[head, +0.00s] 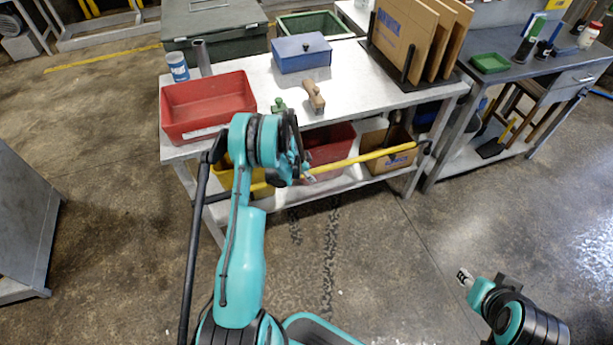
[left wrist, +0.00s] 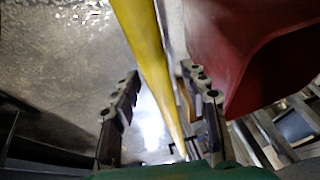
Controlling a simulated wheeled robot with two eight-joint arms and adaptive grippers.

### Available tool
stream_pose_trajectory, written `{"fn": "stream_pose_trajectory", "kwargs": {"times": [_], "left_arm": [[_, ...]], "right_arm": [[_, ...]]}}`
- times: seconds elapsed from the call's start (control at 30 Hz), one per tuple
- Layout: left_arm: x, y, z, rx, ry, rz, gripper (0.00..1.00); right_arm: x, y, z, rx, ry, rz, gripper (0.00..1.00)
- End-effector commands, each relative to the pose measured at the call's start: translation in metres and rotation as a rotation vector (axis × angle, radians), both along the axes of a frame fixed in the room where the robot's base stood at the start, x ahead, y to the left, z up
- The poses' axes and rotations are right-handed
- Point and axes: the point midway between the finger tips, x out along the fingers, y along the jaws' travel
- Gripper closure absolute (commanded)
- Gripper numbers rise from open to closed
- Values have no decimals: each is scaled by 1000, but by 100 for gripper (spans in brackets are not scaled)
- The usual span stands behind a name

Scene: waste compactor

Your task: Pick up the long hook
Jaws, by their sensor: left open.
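The long hook has a yellow pole (head: 360,159) with a dark hooked end at the right. It runs along the front of the metal workbench, just below the tabletop. In the left wrist view its yellow pole (left wrist: 144,50) runs lengthwise, passing between the finger lines. My left gripper (head: 305,168) is at the pole, left of its middle. In the left wrist view my left gripper (left wrist: 160,82) is open, with one finger on each side of the pole. I cannot tell whether either finger touches it.
The workbench (head: 345,107) holds a red tray (head: 207,103), a blue box (head: 301,53) and a wooden-handled brush (head: 314,95). A red bin (head: 330,143) and a cardboard box (head: 388,160) sit on its lower shelf, behind the pole. The floor in front is clear.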

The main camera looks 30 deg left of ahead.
Motion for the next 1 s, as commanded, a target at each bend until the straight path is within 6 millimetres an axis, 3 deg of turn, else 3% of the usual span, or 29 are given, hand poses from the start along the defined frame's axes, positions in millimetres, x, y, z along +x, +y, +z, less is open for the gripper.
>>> {"fn": "stream_pose_trajectory", "kwargs": {"times": [0.3,0.57,0.73,1.0], "left_arm": [[19,-7,-41,1,-1,0,55],[21,-8,-42,0,-1,1,55],[21,-8,-42,0,-1,1,100],[21,-8,-42,0,0,2,100]], "right_arm": [[0,0,-27,0,0,0,60],[0,0,-26,0,0,0,60],[0,0,-26,0,0,0,60],[0,0,-26,0,0,0,60]]}}
